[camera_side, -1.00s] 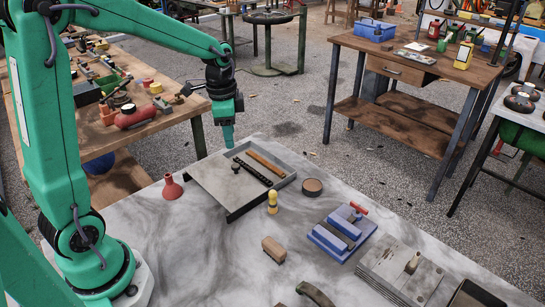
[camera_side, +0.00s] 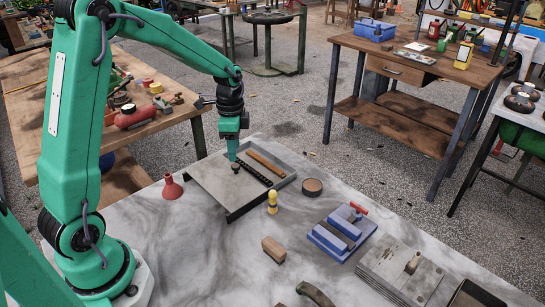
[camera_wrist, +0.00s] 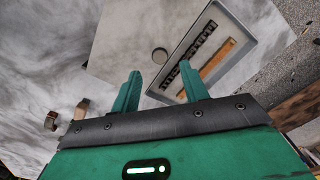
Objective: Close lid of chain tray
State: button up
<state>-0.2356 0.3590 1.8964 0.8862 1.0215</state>
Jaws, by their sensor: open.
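The grey chain tray (camera_side: 284,183) sits on the marble-topped table and is partly open. Its flat grey lid (camera_side: 215,185) extends to the left, leaving the right part uncovered. A dark chain (camera_side: 252,171) and a wooden-handled tool (camera_side: 265,162) show in the open part.
A red funnel (camera_side: 172,187) stands left of the lid. A wooden block (camera_side: 273,249) and a blue vise (camera_side: 342,234) lie farther forward.

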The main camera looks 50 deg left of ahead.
aim_at(236, 165)
jog(key=shift+f, duration=2.7)
jog(key=shift+c, duration=0.5)
grip_shut()
